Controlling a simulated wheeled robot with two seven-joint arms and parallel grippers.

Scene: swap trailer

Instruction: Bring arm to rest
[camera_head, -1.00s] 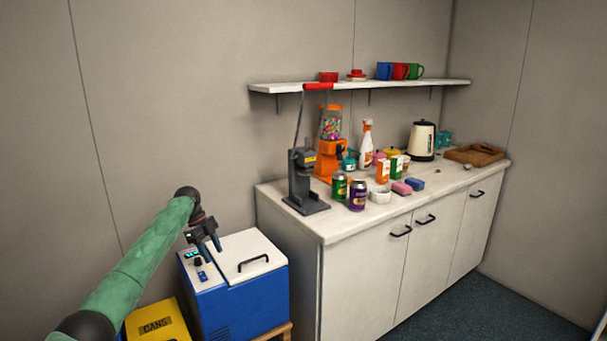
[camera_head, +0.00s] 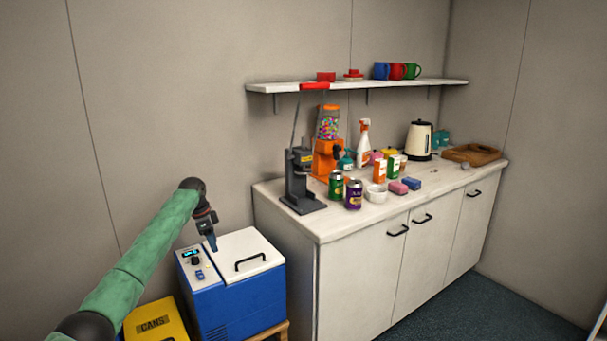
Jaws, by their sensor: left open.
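My left arm comes in from the lower left, with green links and dark joints. Its gripper (camera_head: 210,243) points down above the left part of the blue cool box (camera_head: 240,305). It is seen nearly edge-on, its jaws are open, and nothing shows between them. The cool box has a white lid with a black handle, and the lid is closed. My right gripper is not in view.
A yellow bin marked CANS (camera_head: 155,322) stands left of the cool box. To the right, a white counter (camera_head: 330,228) holds a can crusher (camera_head: 299,180), a gumball machine (camera_head: 328,150), cans, cartons, a kettle (camera_head: 419,140) and a wooden tray (camera_head: 472,154). A shelf (camera_head: 290,87) with mugs hangs above.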

